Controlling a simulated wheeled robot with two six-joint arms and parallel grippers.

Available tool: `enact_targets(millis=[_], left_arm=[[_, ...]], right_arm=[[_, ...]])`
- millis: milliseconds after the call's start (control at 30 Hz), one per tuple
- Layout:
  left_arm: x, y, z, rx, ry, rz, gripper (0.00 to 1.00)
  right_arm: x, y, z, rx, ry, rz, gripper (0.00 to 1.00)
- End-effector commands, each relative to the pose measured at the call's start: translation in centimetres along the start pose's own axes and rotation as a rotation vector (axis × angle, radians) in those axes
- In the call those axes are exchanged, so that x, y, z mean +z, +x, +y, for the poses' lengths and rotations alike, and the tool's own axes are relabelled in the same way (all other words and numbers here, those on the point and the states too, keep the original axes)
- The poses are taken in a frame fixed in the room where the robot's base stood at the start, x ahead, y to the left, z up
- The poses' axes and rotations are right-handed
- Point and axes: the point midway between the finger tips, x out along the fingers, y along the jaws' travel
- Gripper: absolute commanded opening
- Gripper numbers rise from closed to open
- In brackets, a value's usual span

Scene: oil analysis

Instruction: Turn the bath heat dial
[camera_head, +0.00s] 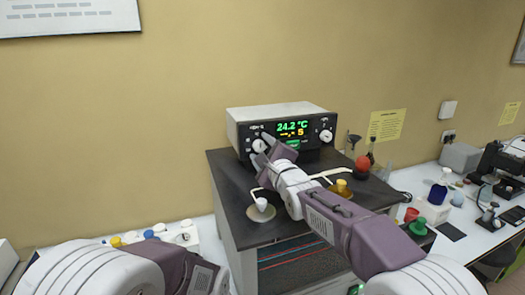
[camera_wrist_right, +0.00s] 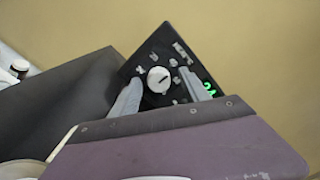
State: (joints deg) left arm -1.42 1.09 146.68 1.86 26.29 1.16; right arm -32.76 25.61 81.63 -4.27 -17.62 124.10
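A control box (camera_head: 285,113) with a black front stands on the dark bench top. Its green display reads 24.2 °C. A white round dial (camera_head: 259,146) is at the left of the front and a second white dial (camera_head: 325,136) at the right; their labels are too small to read. My right gripper (camera_head: 263,149) is open in front of the left dial. In the right wrist view, that dial (camera_wrist_right: 158,79) shows between the two grey fingers (camera_wrist_right: 159,91), with a gap on both sides. My left arm shows at the lower left; its gripper is out of view.
A white cup (camera_head: 261,204) on a round base and a gold-coloured piece (camera_head: 341,187) stand on the dark bench top (camera_head: 235,185). A red round object (camera_head: 362,164) is right of the box. Bottles and a microscope are farther right.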

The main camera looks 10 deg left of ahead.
Motion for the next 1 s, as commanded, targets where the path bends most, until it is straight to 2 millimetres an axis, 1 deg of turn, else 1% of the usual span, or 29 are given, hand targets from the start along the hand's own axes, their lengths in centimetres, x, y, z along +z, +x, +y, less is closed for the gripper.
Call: enact_targets(millis=[267, 367, 500, 600, 700, 800, 1000], left_arm=[[0.0, 0.2, 0.0, 0.0, 0.0, 0.0, 0.0], [0.1, 1.1, 0.0, 0.0, 0.0, 0.0, 0.0], [0.3, 2.7, -0.1, 0.0, 0.0, 0.0, 0.0], [0.4, 3.5, -0.1, 0.0, 0.0, 0.0, 0.0], [0.4, 3.9, -0.1, 0.0, 0.0, 0.0, 0.0], [0.4, 4.0, -0.1, 0.0, 0.0, 0.0, 0.0], [0.4, 3.9, -0.1, 0.0, 0.0, 0.0, 0.0]], right_arm=[[-0.1, -0.2, 0.2, 0.004, 0.0, 0.002, 0.53], [-0.2, -1.4, 0.4, 0.002, 0.0, 0.002, 0.53], [-0.3, -4.5, 0.5, 0.0, 0.0, 0.001, 0.53], [-0.2, -6.6, 0.4, 0.0, -0.001, 0.001, 0.53], [-0.2, -8.1, 0.3, 0.002, -0.001, 0.001, 0.53], [-0.1, -8.8, 0.2, 0.003, -0.001, 0.002, 0.53], [0.0, -9.0, 0.1, 0.003, -0.001, 0.002, 0.53]])
